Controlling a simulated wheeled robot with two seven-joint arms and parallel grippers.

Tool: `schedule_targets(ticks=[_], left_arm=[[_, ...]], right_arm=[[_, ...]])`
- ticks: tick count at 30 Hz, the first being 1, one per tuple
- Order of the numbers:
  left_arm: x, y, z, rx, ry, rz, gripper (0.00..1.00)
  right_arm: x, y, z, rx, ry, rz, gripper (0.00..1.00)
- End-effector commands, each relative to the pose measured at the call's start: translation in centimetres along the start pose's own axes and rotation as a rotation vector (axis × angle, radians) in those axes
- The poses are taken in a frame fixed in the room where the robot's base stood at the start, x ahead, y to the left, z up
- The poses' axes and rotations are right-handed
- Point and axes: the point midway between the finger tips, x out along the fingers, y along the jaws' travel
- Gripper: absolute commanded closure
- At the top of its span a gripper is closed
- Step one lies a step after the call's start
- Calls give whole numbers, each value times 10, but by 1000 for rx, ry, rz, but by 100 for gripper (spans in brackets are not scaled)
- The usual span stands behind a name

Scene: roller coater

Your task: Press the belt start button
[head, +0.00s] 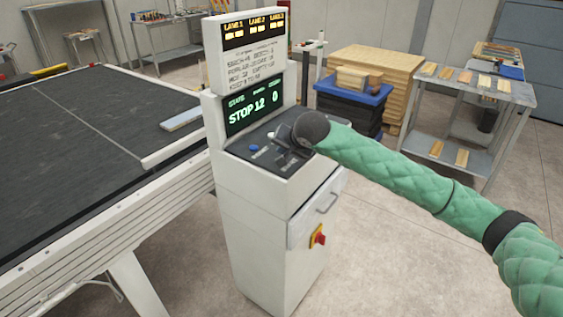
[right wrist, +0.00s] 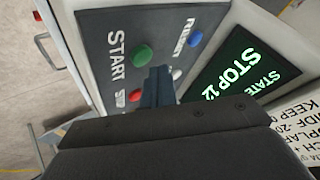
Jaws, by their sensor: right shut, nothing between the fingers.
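The control console (head: 262,225) stands beside the conveyor, its sloped button panel (head: 246,142) facing up. In the right wrist view the green button (right wrist: 141,55) sits beside the word START. A red button (right wrist: 135,95) is below it, partly labelled STOP. My right gripper (head: 280,153) is shut and empty over the panel and hides most buttons in the head view. In the right wrist view its fingertips (right wrist: 158,72) appear just below the green button, between the red and white ones. I cannot tell whether they touch the panel. My left gripper is not in view.
A blue button (right wrist: 195,40) and a white button (right wrist: 178,73) share the panel. The console screen (head: 253,105) reads STOP 12 and 0. The black belt (head: 70,150) lies left; a metal shelf (head: 480,100) stands right.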

Motion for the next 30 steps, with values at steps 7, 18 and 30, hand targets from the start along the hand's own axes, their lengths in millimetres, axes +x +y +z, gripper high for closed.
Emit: schedule_targets(ticks=[7,18,30], left_arm=[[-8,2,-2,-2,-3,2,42],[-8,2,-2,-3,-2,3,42],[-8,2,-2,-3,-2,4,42]], right_arm=[[2,1,1,0,0,0,100],[2,1,1,0,0,0,100],[2,1,1,0,0,0,100]])
